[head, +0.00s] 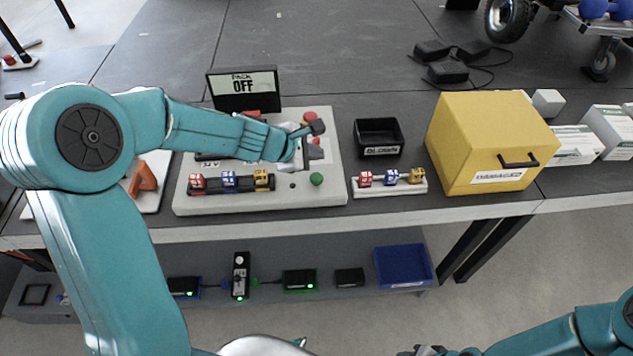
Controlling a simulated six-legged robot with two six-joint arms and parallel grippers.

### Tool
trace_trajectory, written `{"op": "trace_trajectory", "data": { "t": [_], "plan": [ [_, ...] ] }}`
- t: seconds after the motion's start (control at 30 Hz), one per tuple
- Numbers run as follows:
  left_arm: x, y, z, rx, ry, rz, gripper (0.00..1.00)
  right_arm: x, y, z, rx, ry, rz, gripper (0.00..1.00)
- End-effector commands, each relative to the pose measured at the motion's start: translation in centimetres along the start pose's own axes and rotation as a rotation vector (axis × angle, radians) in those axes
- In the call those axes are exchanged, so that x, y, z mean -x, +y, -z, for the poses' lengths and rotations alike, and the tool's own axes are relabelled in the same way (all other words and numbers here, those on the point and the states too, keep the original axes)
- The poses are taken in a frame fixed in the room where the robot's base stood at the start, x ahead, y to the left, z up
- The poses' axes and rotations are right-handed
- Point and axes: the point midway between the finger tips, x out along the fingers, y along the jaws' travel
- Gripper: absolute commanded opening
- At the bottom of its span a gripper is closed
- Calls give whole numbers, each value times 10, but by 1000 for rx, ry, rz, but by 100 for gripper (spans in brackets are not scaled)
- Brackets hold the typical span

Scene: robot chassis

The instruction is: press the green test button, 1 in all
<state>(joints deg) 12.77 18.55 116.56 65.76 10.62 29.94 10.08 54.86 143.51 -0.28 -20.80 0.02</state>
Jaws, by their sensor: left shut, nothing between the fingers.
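The green button (316,179) is a small round knob near the front right of the pale panel board (330,130) on the dark bench. My left gripper (314,142) is shut and empty over the right part of the board. In the picture it is just above and behind the green button, with a gap between them. My left arm hides part of the board's middle. Of my right gripper, only a dark part (427,350) shows at the bottom edge, and its fingers cannot be made out.
A display (243,89) reading "PACK OFF" stands at the board's back. Red knobs (310,116) are behind my gripper. Coloured fuse-like blocks (230,182) sit along the board's front. To the right are a black tray (379,130), a small block strip (390,186) and a yellow box (488,140).

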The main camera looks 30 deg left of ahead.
Motion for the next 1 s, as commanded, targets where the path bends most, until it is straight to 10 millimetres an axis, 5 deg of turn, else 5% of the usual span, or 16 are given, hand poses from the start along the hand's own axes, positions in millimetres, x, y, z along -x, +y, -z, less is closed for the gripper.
{"op": "trace_trajectory", "data": {
  "t": [0.03, 0.3, 1.0],
  "plan": [
    [-12, -8, 8, 1, 0, 0, 0, -15, 5, 0, 0, 0, 0, 43],
    [-32, -23, 24, 0, 0, 0, 0, -43, 16, 1, 0, 0, 0, 43],
    [-32, -24, 24, 0, 0, 0, 0, -44, 16, 1, 0, 0, 0, 43]
  ]
}}
